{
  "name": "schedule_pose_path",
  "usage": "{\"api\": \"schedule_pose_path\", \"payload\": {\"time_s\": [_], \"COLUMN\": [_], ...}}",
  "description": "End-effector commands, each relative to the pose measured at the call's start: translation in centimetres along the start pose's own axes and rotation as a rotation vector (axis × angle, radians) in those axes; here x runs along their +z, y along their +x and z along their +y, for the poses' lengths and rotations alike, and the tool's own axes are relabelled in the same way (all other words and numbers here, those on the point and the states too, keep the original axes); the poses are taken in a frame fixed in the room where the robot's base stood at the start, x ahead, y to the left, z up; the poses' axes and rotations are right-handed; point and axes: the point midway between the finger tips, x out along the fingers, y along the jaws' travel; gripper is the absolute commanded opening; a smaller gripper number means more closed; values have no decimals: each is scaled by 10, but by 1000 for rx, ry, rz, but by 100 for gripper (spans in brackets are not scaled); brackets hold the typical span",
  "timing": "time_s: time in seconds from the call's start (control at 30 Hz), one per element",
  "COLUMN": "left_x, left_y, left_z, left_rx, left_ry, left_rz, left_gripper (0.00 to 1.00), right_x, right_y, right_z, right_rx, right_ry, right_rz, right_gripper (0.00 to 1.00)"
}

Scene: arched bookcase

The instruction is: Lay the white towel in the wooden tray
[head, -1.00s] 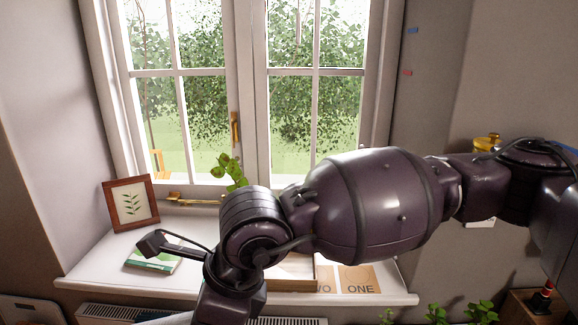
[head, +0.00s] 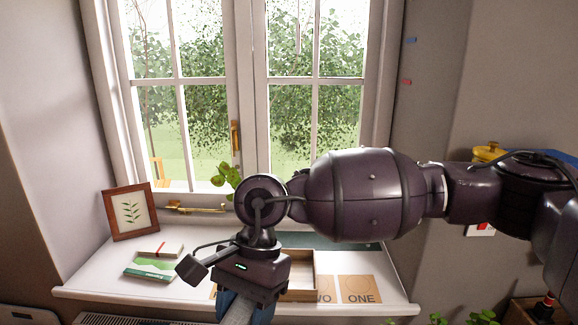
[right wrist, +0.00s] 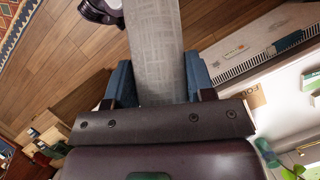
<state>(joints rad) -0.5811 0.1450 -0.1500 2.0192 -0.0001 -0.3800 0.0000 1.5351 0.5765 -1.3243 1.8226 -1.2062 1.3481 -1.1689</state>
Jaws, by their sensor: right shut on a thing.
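The white towel (right wrist: 155,40) is a long pale strip with a faint woven pattern, held between the blue fingers of my right gripper (right wrist: 160,78) in the right wrist view. In the head view the right gripper (head: 240,306) is shut on the towel (head: 238,316) at the bottom, in front of the sill's front edge. The wooden tray (head: 302,294) lies on the sill just right of and behind the gripper. My right arm and gripper hide its left and back parts. My left gripper is in neither current view.
The sill (head: 90,288) also bears a framed leaf picture (head: 131,211), books (head: 150,268) at the left, and cards marked ONE (head: 358,290) right of the tray. A green plant (head: 226,178) and brass window latch (head: 190,209) are behind. A radiator (head: 105,319) is below.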

Motion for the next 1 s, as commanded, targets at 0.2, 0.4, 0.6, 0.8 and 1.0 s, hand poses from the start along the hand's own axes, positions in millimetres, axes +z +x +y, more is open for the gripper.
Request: {"api": "schedule_pose_path", "payload": {"time_s": [0.2, 0.4, 0.6, 0.8, 1.0], "left_x": [2, 4, 5, 9, 12], "left_y": [0, 0, -1, -1, -2], "left_z": [0, 0, 0, 0, 0], "left_rx": [0, -1, -1, -1, -2], "left_ry": [0, 0, -1, -1, -3], "left_rz": [-3, -5, -8, -13, -20], "left_gripper": [77, 77, 77, 77, 77], "right_x": [-22, -48, -85, -140, -180], "right_y": [-5, -8, -9, -2, 12], "right_z": [10, 26, 53, 106, 158], "right_rx": [105, 203, 292, 317, 251], "right_ry": [-230, -444, -641, -696, -553], "right_rz": [8, 13, 16, 14, 11], "right_gripper": [11, 11, 11, 11, 11]}}
